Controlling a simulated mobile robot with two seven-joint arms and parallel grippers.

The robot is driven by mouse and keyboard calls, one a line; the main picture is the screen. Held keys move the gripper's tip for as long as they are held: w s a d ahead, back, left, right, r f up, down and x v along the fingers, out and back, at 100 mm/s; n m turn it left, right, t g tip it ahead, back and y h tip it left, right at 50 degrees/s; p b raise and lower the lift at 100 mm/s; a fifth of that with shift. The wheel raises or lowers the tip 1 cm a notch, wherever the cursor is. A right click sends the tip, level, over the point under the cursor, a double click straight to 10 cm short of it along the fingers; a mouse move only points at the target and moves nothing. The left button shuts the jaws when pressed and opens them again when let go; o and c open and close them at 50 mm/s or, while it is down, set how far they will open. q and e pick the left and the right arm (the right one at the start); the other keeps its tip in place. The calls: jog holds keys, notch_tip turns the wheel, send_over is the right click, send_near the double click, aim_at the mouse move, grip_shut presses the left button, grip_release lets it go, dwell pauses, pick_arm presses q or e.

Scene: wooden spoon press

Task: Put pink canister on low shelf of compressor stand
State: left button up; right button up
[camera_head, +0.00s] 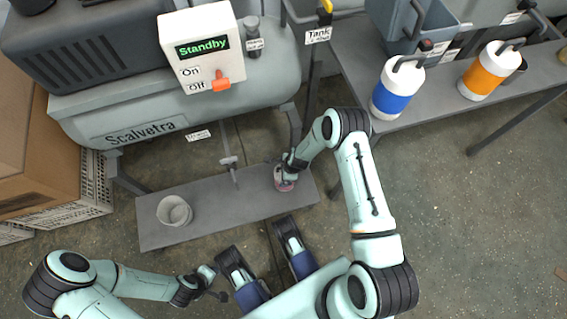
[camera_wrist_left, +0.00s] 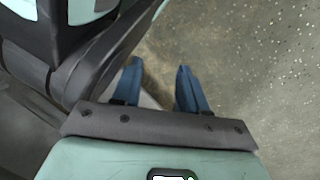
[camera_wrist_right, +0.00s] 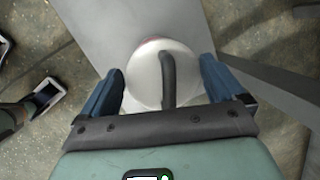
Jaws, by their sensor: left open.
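The pink canister (camera_head: 285,185) stands at the right end of the low shelf (camera_head: 232,203) of the compressor stand, partly hidden by my right gripper (camera_head: 288,168). In the right wrist view its white lid (camera_wrist_right: 146,82) and dark handle (camera_wrist_right: 168,78) lie between the fingers of my right gripper (camera_wrist_right: 162,88), with a little pink at the far edge. These fingers are wide apart, one on each side of the lid, and not closed on the handle. My left gripper (camera_head: 212,284) is open and empty over the floor, in front of the shelf; its fingers (camera_wrist_left: 160,90) show in the left wrist view.
A grey cup (camera_head: 174,211) stands on the shelf's left part. The compressor (camera_head: 170,105) is above the shelf. A blue canister (camera_head: 397,88), an orange canister (camera_head: 486,72) and a grey bin (camera_head: 415,22) are on the right-hand table (camera_head: 440,108). Cardboard boxes (camera_head: 50,160) stand at left.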

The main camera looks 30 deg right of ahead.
pick_arm(q)
jog(key=shift+r, duration=0.1)
pick_arm(e)
jog(key=shift+r, duration=0.25)
jog(key=shift+s+p+v, duration=0.4)
jog(key=shift+p+v, duration=1.7)
jog(key=shift+v, duration=3.75)
pick_arm(q)
jog(key=w+d+r+t, duration=0.1)
jog(key=w+r+t, duration=0.1)
jog(key=w+r, duration=0.2)
notch_tip(320, 180, up, 2)
jog(key=shift+w+d+r+m, duration=0.25)
jog(key=shift+w+d+m, duration=0.05)
jog(key=shift+w+d, duration=0.1)
pick_arm(e)
jog(key=s+a+n, duration=0.3)
jog(key=s+n, duration=0.3)
jog(key=n, duration=0.3)
jog(key=s+a+n, duration=0.3)
jog(key=s+n, duration=0.4)
jog(key=n, duration=0.2)
jog(key=shift+s+a+f+n, duration=0.2)
jog(key=shift+s+a+n, duration=0.1)
jog(key=shift+n, duration=0.1)
